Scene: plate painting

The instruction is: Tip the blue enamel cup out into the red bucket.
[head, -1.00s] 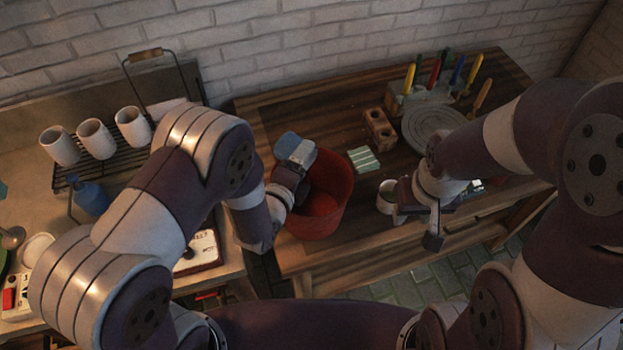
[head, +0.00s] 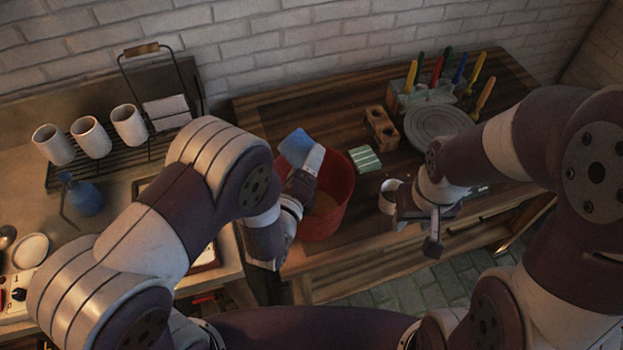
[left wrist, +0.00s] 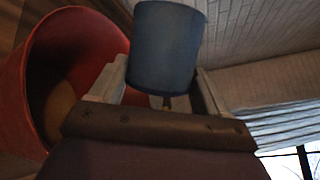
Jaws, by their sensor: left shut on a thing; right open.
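The blue enamel cup (head: 295,147) is held in my left gripper (head: 306,160), over the rear left part of the red bucket's (head: 342,190) rim. The cup is tilted, and its mouth is turned out of sight. In the left wrist view the cup (left wrist: 167,50) sits between the fingers, with the red bucket (left wrist: 20,85) beside it at the left. A tan patch shows inside the bucket in both views. My right gripper (head: 398,206) is open beside a small white cup (head: 387,195); whether they touch is unclear.
The bucket stands on a wooden bench (head: 262,112). Near it are a green-striped block (head: 365,159), a brown holed block (head: 380,128), a grey round wheel (head: 437,123) and a rack of colourful tools (head: 407,98). At left, white mugs (head: 91,137) stand on a rack, with a blue bottle (head: 86,197) below.

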